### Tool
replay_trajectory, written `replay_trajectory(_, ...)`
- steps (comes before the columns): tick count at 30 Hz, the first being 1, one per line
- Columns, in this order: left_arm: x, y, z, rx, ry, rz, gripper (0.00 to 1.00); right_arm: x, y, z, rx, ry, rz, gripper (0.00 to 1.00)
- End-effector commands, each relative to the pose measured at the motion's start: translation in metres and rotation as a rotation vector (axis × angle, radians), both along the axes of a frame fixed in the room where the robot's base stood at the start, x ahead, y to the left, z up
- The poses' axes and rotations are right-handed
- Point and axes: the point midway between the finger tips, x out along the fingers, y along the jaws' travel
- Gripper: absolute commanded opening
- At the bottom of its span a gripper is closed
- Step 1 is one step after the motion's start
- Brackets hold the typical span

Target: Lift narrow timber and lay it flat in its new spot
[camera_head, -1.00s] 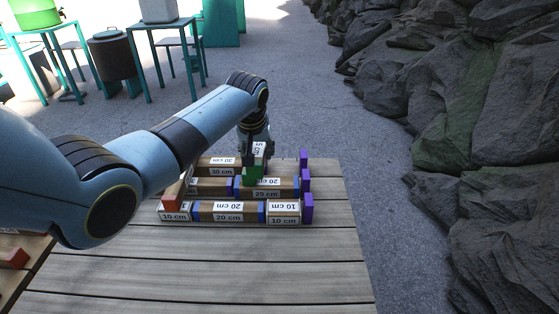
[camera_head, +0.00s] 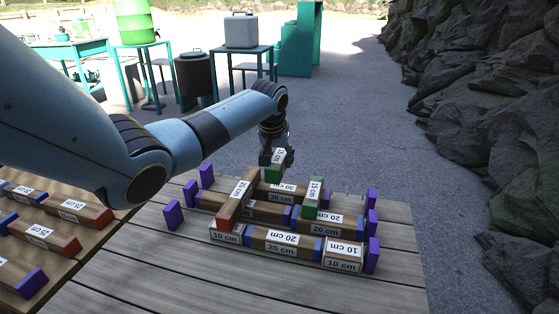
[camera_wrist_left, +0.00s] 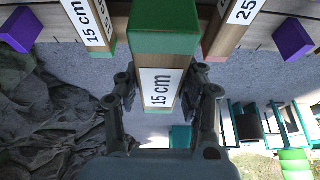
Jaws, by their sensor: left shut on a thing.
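My left gripper (camera_head: 273,155) is shut on a narrow 15 cm timber (camera_head: 279,158) with green ends, held in the air behind the timber layout. In the left wrist view, the held timber (camera_wrist_left: 163,85) sits between the two fingers (camera_wrist_left: 163,100), its green end toward the top. Another 15 cm timber with green ends (camera_head: 315,192) lies across the rows to the right. It also shows in the left wrist view (camera_wrist_left: 88,22). A 25 cm timber with red ends (camera_head: 236,200) lies across the rows to the left. My right gripper is not in view.
Rows of labelled timbers, such as the front 20 cm one (camera_head: 278,243), lie on the slatted table (camera_head: 190,280). Purple blocks (camera_head: 373,255) stand at the row ends. More timbers (camera_head: 75,210) lie on the left table. Rocks (camera_head: 480,130) rise beyond the right edge.

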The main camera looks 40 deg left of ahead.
Motion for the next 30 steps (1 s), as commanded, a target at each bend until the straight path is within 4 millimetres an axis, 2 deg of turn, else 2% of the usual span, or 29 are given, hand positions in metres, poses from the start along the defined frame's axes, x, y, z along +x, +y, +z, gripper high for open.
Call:
replay_trajectory(1, 0.0, 0.0, -0.013, 0.001, 0.002, -0.001, 0.03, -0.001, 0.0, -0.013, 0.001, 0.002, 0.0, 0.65)
replay_trajectory(9, -0.001, 0.0, -0.046, 0.001, 0.003, 0.0, 0.03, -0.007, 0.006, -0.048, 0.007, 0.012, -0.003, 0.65)
replay_trajectory(21, 0.0, 0.0, -0.086, 0.0, 0.0, 0.0, 0.03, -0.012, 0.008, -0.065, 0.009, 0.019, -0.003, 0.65)
replay_trajectory(30, 0.0, 0.0, -0.088, 0.0, -0.001, 0.0, 0.03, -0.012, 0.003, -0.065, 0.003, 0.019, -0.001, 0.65)
